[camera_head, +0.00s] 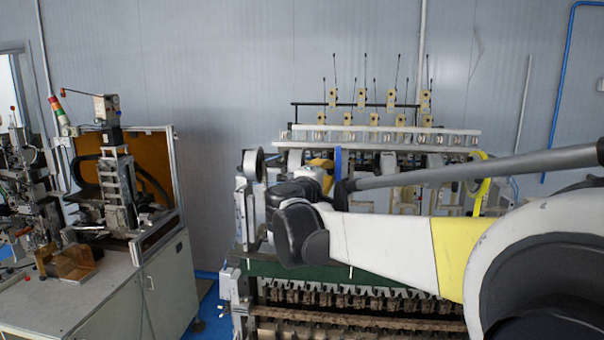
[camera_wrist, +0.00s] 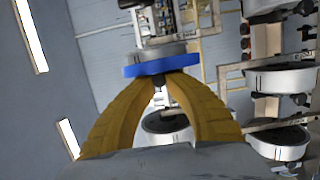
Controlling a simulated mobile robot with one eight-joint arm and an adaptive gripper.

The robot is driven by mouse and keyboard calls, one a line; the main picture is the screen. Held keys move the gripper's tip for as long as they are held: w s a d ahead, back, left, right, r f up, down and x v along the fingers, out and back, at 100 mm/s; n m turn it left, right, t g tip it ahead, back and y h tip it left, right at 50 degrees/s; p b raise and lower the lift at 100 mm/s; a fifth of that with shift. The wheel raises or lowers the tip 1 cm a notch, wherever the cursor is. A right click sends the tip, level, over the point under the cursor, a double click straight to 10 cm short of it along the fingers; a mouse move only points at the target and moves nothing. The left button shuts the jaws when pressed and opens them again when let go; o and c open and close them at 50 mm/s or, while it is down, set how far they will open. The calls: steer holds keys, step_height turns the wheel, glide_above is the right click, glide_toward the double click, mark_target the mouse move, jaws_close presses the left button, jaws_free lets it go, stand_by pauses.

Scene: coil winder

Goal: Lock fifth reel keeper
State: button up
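A blue bar (camera_wrist: 160,66) lies across the front of a grey round reel in the wrist view; it may be a reel keeper. In the head view a blue strip (camera_head: 338,163) stands upright in the reel row. My gripper (camera_wrist: 163,78) has two yellow fingers that bow inward, their tips close together at the blue bar's near edge. A small dark piece shows between the tips; whether they grip it or the bar is unclear. In the head view the gripper (camera_head: 321,164) is left of the blue strip, partly hidden by my arm. I cannot tell which keeper is the fifth.
White reels (camera_wrist: 279,80) stand close on the right in the wrist view. The coil winder's green bed (camera_head: 300,275) lies below my arm. A cabinet machine (camera_head: 150,270) stands to the left. A plain wall fills the back.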

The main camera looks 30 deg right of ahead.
steer(key=shift+s, duration=0.15)
stand_by(0.3)
steer(key=shift+v, duration=1.1)
steer(key=shift+s+d, duration=0.1)
steer(key=shift+d, duration=0.1)
steer(key=o, duration=0.7)
steer(key=shift+s, duration=0.1)
steer(key=v, duration=0.7)
steer(key=shift+a+p, duration=0.15)
steer(key=shift+p, duration=0.3)
